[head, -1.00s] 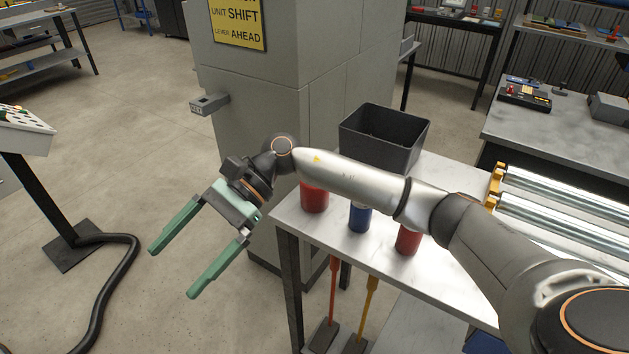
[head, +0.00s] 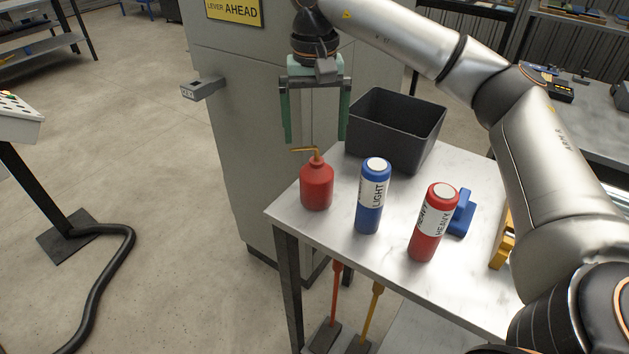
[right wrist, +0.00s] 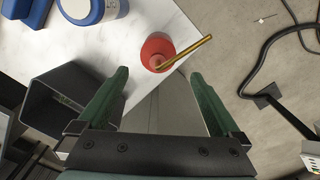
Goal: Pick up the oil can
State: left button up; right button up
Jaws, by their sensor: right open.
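The oil can (head: 316,188) is a round red can with a thin brass spout bent to the left. It stands upright near the left corner of the white-topped table (head: 285,212). In the right wrist view the oil can (right wrist: 157,47) shows from above, beyond the fingertips and between their lines. My right gripper (head: 315,140) points down with green fingers, open and empty, above and slightly behind the can. In the right wrist view its fingers (right wrist: 158,75) are spread wide and do not touch the can. My left gripper is not in view.
A blue LIGHT canister (head: 369,198) and a red HEAVY canister (head: 433,225) stand right of the can. A dark open bin (head: 400,135) stands behind them. A blue block (head: 462,214) lies beside the red canister.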

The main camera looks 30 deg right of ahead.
aim_at(316, 161)
notch_tip(316, 161, down, 4)
jog(key=shift+f, duration=0.2)
jog(key=f, duration=0.5)
jog(key=shift+w+d+f, duration=0.1)
jog(key=shift+d, duration=0.2)
grip_shut()
dwell(0.5)
jog(key=shift+r, duration=0.25)
